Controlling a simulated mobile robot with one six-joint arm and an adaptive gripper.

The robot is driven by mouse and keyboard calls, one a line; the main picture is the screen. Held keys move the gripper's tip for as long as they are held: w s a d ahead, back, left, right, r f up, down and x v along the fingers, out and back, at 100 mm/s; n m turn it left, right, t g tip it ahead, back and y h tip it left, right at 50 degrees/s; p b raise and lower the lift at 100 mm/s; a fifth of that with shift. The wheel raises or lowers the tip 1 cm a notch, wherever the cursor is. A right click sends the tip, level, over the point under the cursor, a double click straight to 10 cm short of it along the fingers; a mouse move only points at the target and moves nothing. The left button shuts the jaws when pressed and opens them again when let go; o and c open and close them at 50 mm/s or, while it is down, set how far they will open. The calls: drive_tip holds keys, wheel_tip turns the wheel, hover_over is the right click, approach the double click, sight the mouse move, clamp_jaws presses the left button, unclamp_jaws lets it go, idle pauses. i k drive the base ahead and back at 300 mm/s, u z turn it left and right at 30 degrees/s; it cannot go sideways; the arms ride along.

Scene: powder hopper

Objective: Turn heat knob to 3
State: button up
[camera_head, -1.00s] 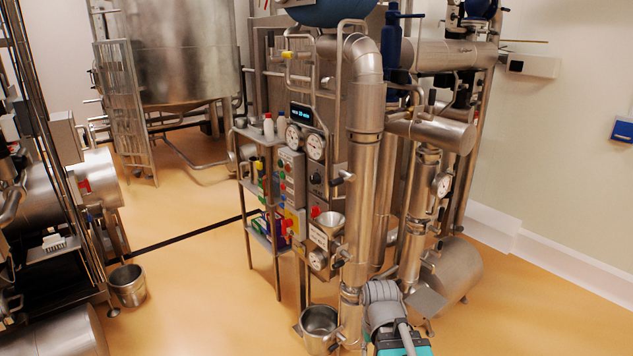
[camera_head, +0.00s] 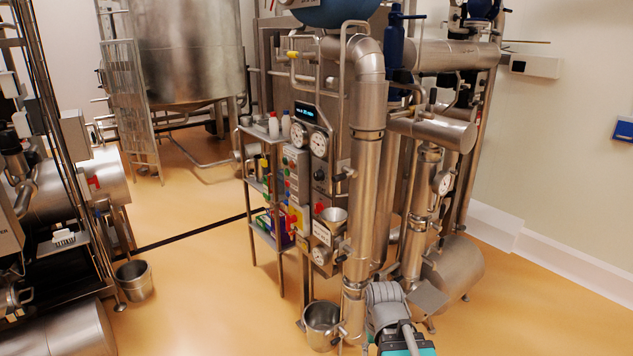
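A control panel (camera_head: 298,164) stands on the machine left of the tall steel pipe. It carries coloured buttons, round gauges and a small lit display (camera_head: 304,112). A dark round knob (camera_head: 319,175) sits below the right gauge (camera_head: 319,143); it looks like the heat knob, but its label and setting are too small to read. My arm (camera_head: 388,308), grey and teal, shows at the bottom, right of the pipe and well below the panel. My gripper is not in view.
The tall steel pipe (camera_head: 367,170) stands just right of the panel. A shelf rack (camera_head: 262,186) with bottles is on its left. A bucket (camera_head: 134,281) stands on open orange floor at left.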

sight(319, 175)
drive_tip(key=k, duration=1.2)
drive_tip(key=u, duration=0.5)
drive_tip(key=i, duration=1.95)
drive_tip(key=z, duration=0.55)
